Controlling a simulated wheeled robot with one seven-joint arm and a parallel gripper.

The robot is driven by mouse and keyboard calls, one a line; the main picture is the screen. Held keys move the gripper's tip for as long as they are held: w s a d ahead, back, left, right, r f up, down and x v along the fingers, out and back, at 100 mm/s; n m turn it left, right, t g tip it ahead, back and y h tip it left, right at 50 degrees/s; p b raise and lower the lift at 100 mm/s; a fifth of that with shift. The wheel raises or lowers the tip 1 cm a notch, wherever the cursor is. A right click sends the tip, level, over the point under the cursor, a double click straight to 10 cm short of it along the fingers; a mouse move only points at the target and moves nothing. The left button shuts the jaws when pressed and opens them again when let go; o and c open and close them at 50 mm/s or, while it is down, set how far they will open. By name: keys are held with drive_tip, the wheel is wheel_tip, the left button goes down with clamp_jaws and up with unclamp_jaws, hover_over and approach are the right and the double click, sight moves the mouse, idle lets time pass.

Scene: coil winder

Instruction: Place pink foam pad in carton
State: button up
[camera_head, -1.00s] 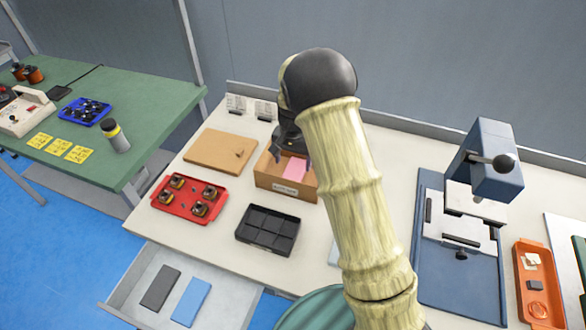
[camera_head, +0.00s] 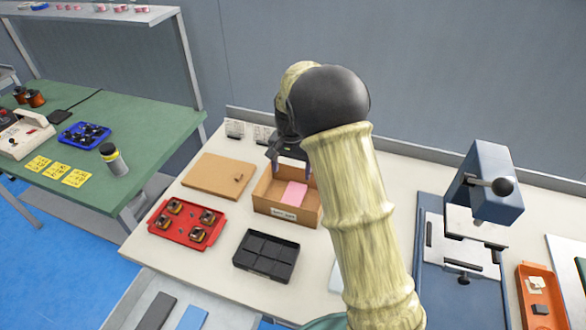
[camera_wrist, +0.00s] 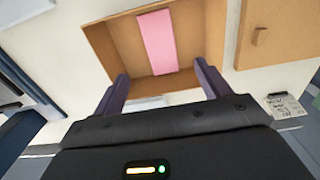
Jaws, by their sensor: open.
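The pink foam pad (camera_head: 293,194) lies inside the open carton (camera_head: 270,209), a brown cardboard box with a label on its front wall. In the wrist view the pad (camera_wrist: 157,42) rests in the carton (camera_wrist: 103,45), apart from my fingers. My gripper (camera_wrist: 160,88) is open and empty, with its two dark fingers spread. In the head view my gripper (camera_head: 290,160) is above the back of the carton, partly hidden by my own arm.
A tan board (camera_head: 218,178) and a red tray (camera_head: 186,222) with several coils lie left of the carton. A black compartment tray (camera_head: 266,256) is in front. A blue press (camera_head: 485,185) stands to the right. An open drawer (camera_head: 225,318) juts out at the front.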

drive_tip(key=s+d+r+n+t, duration=0.1)
drive_tip(key=s+d, duration=0.5)
drive_tip(key=s, duration=0.6)
drive_tip(key=s+d+r+n+t, duration=0.1)
drive_tip(key=s+d+r+n, duration=0.2)
drive_tip(key=s+d, duration=0.3)
drive_tip(key=s, duration=0.5)
drive_tip(key=shift+s+r+t, duration=0.15)
drive_tip(key=shift+s+t, duration=0.15)
drive_tip(key=shift+s, duration=0.05)
drive_tip(key=shift+d, duration=0.15)
drive_tip(key=c, duration=0.9)
drive_tip(key=shift+d, duration=0.3)
